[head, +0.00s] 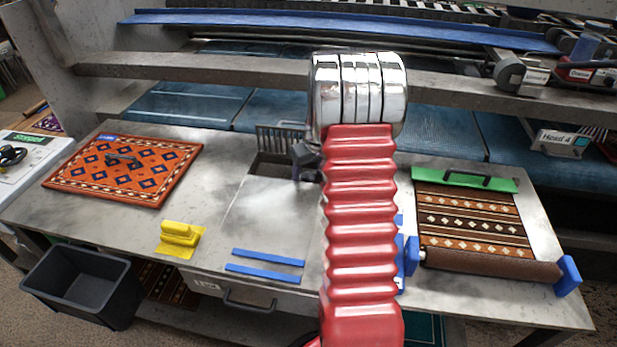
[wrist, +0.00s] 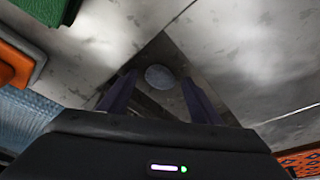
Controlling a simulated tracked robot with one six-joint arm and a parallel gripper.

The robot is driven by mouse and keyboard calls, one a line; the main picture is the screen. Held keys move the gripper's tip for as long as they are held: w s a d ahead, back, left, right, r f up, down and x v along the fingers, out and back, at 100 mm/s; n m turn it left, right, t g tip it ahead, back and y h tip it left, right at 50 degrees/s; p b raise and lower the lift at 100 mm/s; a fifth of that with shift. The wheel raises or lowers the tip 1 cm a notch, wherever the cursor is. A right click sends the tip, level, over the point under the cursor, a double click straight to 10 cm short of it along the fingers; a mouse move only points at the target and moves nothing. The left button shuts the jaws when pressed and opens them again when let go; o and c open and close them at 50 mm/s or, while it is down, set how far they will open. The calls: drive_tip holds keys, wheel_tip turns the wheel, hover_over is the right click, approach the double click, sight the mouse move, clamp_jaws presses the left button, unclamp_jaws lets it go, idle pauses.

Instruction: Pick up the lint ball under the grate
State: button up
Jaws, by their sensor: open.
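The lint ball (wrist: 159,77) is a grey round lump in the wrist view, lying in a dark recess (wrist: 163,50) in the metal table. It is hidden in the head view. The slatted metal grate (head: 280,138) appears tilted up at the back of the dark opening (head: 272,168). My gripper (head: 305,170) is over the right side of this opening, partly hidden by my arm. In the wrist view my gripper (wrist: 160,95) is open, with its two dark purple fingers on either side of the ball. I cannot tell whether they touch it.
A metal beam (head: 220,75) crosses behind. Bare table lies before the opening.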

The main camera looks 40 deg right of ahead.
sight(308, 174)
drive_tip(key=shift+c, duration=0.4)
drive_tip(key=c, duration=1)
drive_tip(key=shift+c, duration=0.2)
wheel_tip(308, 174, up, 18)
idle(0.7)
